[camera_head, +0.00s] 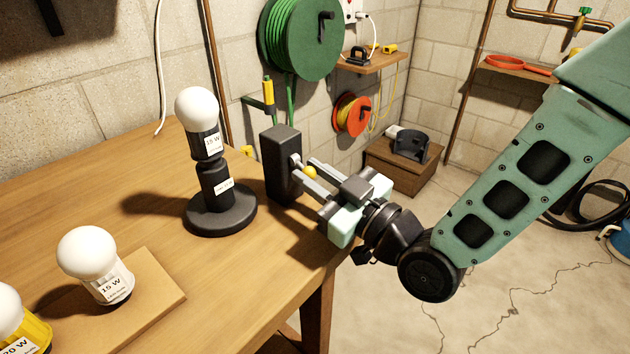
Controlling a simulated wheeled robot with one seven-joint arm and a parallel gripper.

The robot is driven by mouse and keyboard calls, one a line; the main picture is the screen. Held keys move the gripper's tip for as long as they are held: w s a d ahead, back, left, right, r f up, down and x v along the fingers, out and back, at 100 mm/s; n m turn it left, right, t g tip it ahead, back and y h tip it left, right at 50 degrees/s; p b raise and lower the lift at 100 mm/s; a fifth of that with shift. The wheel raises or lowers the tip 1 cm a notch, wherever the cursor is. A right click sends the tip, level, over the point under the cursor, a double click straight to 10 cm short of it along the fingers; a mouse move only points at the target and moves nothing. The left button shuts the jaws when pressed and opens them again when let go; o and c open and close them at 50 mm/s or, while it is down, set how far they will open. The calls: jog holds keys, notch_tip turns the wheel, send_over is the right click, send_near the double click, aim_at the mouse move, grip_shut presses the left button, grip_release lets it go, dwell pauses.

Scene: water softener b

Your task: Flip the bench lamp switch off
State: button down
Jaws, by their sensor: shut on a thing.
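The bench lamp (221,212) stands upright on the wooden bench, with a round black base, a black stem and a white bulb (197,109) labelled 15 W. To its right, near the bench's right edge, stands a black switch box (281,160). My gripper (306,173) reaches in from the right, its fingertips close against the box's right face. It is shut on a small yellow knob (310,172) that shows between the fingers. The lever behind the knob is mostly hidden by the fingers, so its position cannot be told.
A second 15 W bulb (95,262) stands on a wooden board (158,284) at the front left, beside a yellow-based bulb (18,320). A green hose reel (298,35) hangs on the block wall behind. Floor is open right of the bench (130,190).

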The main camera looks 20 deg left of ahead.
jog(key=c, duration=1.3)
grip_release()
jog(key=shift+d, duration=0.1)
jog(key=shift+p+v, duration=5.05)
jog(key=shift+v, duration=3.55)
jog(key=shift+s, duration=0.1)
